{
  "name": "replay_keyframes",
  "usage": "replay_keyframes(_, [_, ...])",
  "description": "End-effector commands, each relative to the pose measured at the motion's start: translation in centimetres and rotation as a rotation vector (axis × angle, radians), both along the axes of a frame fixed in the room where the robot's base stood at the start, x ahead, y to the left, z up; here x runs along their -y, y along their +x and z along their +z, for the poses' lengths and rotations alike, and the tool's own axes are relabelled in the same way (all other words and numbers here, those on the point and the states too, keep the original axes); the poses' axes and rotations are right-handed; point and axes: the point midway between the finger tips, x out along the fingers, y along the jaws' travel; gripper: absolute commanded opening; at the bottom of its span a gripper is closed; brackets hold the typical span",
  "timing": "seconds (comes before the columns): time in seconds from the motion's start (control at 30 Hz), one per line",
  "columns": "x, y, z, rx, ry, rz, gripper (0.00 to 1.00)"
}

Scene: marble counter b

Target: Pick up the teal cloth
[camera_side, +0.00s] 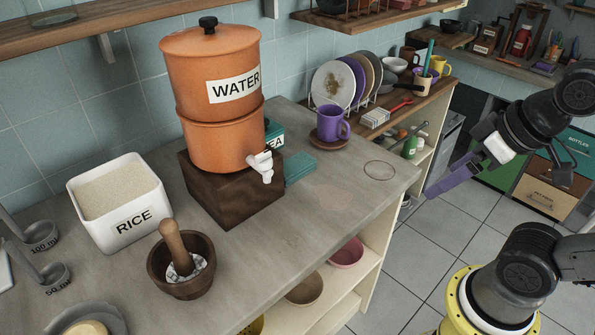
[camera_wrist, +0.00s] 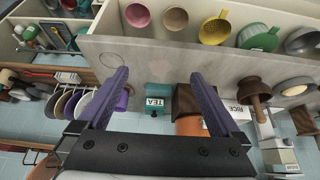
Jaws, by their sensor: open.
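The teal cloth (camera_side: 299,167) lies folded flat on the grey counter, right of the wooden stand under the water dispenser. A teal tea box (camera_side: 274,131) stands behind it, partly hidden by the dispenser. In the wrist view, the tea box (camera_wrist: 156,103) is between my fingers in the picture, and I cannot clearly separate the cloth from it. My gripper (camera_side: 432,192), with purple fingers, is open and empty. It is off to the right of the counter, well apart from the cloth. Its spread fingers also show in the wrist view (camera_wrist: 158,74).
The orange water dispenser (camera_side: 212,100) stands on a dark wooden stand (camera_side: 235,196) left of the cloth. A purple mug (camera_side: 332,124) is close behind-right, before a plate rack (camera_side: 350,95). A rice bin (camera_side: 118,203) and mortar (camera_side: 182,268) are left. Counter front right is clear.

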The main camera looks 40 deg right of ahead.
Motion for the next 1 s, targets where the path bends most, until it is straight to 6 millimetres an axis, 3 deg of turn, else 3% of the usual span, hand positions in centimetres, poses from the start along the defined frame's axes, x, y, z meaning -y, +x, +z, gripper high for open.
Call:
replay_keyframes(0.63, [0.0,0.0,0.0,0.0,-0.002,0.004,1.0])
replay_keyframes(0.8, [0.0,-0.3,-0.1,-0.018,-0.053,0.102,1.0])
replay_keyframes(0.87, [0.0,-0.2,0.6,-0.015,-0.089,0.171,1.0])
replay_keyframes(1.0, [0.0,1.3,4.0,0.001,-0.195,0.365,1.0])
